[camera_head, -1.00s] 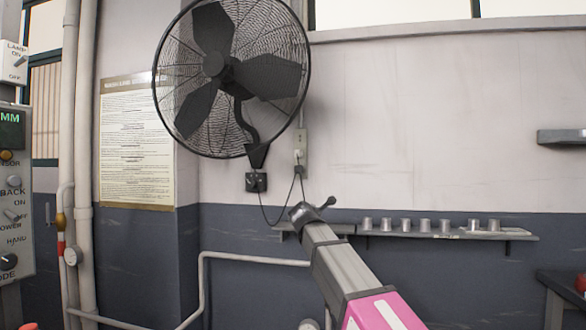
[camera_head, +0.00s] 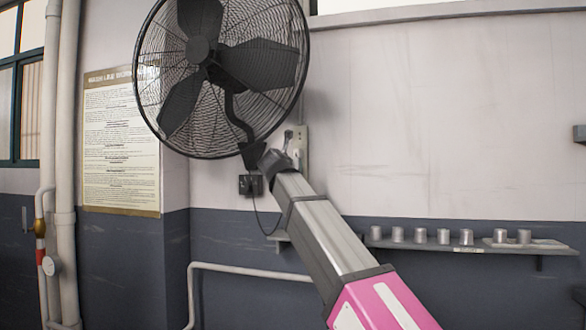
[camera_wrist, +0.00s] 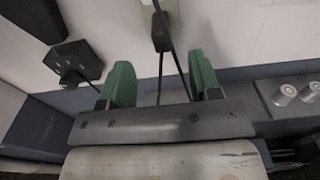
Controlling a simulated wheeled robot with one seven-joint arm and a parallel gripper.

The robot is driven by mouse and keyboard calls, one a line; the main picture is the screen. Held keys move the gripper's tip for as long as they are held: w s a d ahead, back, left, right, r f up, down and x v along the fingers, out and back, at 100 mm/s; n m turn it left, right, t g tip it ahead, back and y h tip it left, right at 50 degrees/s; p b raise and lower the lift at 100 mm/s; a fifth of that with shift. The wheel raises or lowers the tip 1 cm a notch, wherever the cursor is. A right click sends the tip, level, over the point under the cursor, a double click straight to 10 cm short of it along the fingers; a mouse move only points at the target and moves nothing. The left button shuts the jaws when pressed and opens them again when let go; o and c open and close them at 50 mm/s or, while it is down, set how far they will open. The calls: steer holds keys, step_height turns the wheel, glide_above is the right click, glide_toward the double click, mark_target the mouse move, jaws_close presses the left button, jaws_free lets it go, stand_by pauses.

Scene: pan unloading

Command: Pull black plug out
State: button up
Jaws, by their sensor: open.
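The black plug (camera_wrist: 162,40) appears at the wall outlet plate (camera_wrist: 158,18) at the top of the wrist view. Black cords hang from it and run down between my fingers. My gripper (camera_wrist: 162,84) is open, with its two green fingertips apart on either side of the cords and below the plug. They do not visibly grip anything. In the head view my gripper (camera_head: 272,162) is in front of the wall beneath the fan, beside the outlet plate (camera_head: 302,140), and the plug cannot be made out there.
A large black wall fan (camera_head: 222,70) hangs just above my gripper. A black switch box (camera_head: 249,185) with a cord sits to its left. A shelf (camera_head: 475,243) with several metal cups is to the right. The upper right wall is bare.

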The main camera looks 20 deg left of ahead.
steer(key=w, duration=1.1)
steer(key=shift+f, duration=0.25)
steer(key=shift+s, duration=0.1)
steer(key=c, duration=1.1)
